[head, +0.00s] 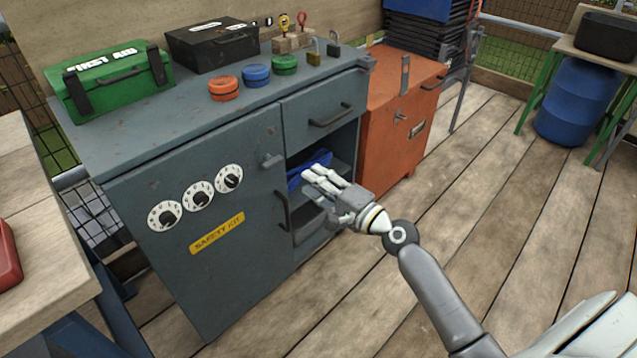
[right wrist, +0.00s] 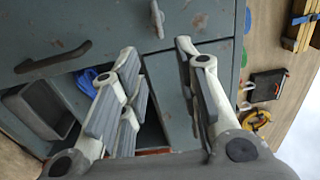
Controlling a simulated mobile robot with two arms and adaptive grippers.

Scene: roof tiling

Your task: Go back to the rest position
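My right gripper (head: 318,178) is in front of the open compartment of the grey-blue cabinet (head: 222,275), with its fingers toward the cabinet. In the right wrist view the fingers of the right gripper (right wrist: 158,62) are spread apart with nothing between them. I cannot tell how close the fingertips are to the cabinet front. A blue item (head: 308,170) lies in the upper part of the compartment, partly hidden by the gripper. My left gripper is not in view.
On the cabinet top are a green first aid box (head: 118,82), a black box (head: 213,46), red, blue and green round buttons, and padlocks. An orange cabinet (head: 395,130) stands to the right. A blue barrel (head: 572,105) is farther back. The wooden floor (head: 500,190) on the right is clear.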

